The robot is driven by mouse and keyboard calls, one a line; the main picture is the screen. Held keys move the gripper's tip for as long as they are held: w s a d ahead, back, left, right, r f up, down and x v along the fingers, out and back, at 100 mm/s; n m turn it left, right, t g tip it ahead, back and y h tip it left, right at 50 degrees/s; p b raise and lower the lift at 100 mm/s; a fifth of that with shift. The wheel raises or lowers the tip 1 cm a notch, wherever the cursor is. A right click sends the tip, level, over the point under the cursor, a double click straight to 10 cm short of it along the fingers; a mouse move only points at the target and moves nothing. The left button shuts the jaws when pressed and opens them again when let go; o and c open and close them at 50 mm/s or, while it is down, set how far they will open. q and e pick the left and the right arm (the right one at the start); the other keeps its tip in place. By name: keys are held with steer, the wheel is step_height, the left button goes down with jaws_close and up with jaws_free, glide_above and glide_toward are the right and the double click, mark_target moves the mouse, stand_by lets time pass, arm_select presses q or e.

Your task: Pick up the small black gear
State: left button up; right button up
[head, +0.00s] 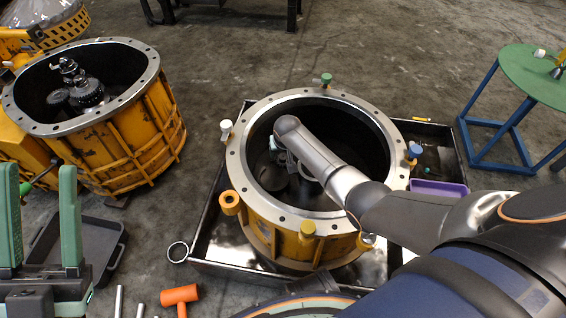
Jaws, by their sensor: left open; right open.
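No part is clearly the small black gear. Dark round parts (268,172) sit inside the central yellow housing (262,232), partly hidden by my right arm. A dark toothed gear (88,93) with shafts stands inside the left housing (130,140). My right gripper (280,152) is down inside the central housing, beside the dark parts. It is mostly hidden by its own wrist, and only a bit of teal shows; I cannot see whether it touches anything. My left gripper (38,172) is at the lower left, with its green fingers wide apart and nothing between them.
The central housing stands in a dark metal tray (207,225) with a purple bin (438,188) at its right. Knobs rise around its rim. An orange mallet (180,295) and a metal ring (178,252) lie in front. A green-topped stool (535,75) stands right. The back floor is mostly clear.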

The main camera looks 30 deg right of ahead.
mark_target(283, 156)
steer(key=shift+b+x, duration=2.35)
steer(key=shift+x, duration=0.15)
steer(key=shift+w, duration=0.1)
steer(key=shift+r, duration=0.1)
jaws_close()
